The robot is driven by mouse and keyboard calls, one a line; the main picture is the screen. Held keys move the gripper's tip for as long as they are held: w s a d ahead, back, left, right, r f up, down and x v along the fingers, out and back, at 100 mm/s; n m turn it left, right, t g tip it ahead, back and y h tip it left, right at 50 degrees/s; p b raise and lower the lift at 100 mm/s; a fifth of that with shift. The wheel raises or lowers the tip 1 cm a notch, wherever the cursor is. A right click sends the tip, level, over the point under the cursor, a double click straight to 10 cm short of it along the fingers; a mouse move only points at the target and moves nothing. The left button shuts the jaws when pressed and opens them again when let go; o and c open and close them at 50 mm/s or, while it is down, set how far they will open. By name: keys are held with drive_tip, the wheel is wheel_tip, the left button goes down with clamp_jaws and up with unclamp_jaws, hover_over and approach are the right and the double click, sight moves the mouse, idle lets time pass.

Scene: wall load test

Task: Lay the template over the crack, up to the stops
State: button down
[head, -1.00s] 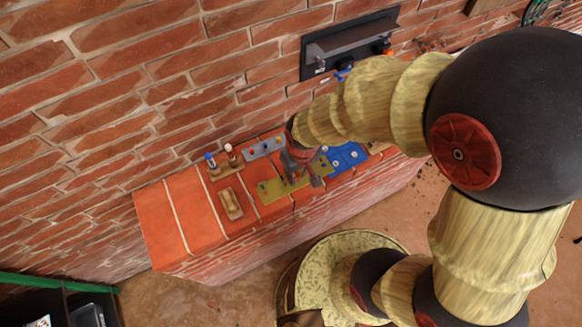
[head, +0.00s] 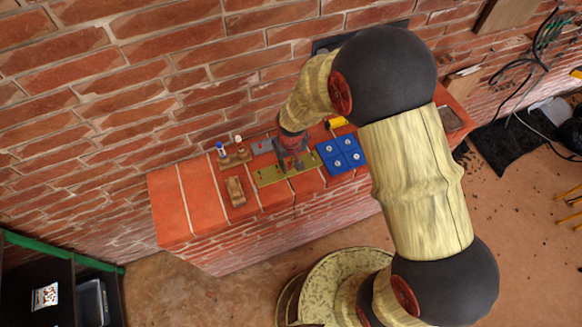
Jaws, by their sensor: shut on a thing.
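The template appears to be the flat olive-yellow plate (head: 270,176) on the red brick ledge, in the head view. My gripper (head: 289,168) points down at the plate's middle and is shut on it, with its fingers small and partly dark in the picture. The crack and the stops cannot be made out. Whether the plate touches the ledge or hangs just above it cannot be told.
The ledge (head: 172,207) carries a wooden block (head: 235,190), a holder with two small bottles (head: 236,158), a grey strip (head: 262,146), a blue panel with round knobs (head: 342,153) and a yellow object (head: 337,122). The brick wall rises behind. The ledge's left end is bare.

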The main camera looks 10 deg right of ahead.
drive_tip(key=shift+f+b, duration=1.85)
drive_tip(key=shift+f, duration=1.15)
drive_tip(key=shift+f+b, duration=0.55)
drive_tip(key=shift+f, duration=0.15)
drive_tip(key=c, duration=1.7)
unclamp_jaws()
drive_tip(key=o, duration=0.3)
drive_tip(key=shift+r, duration=0.15)
drive_tip(key=shift+r+p, duration=2.2)
drive_tip(key=shift+r, duration=1.2)
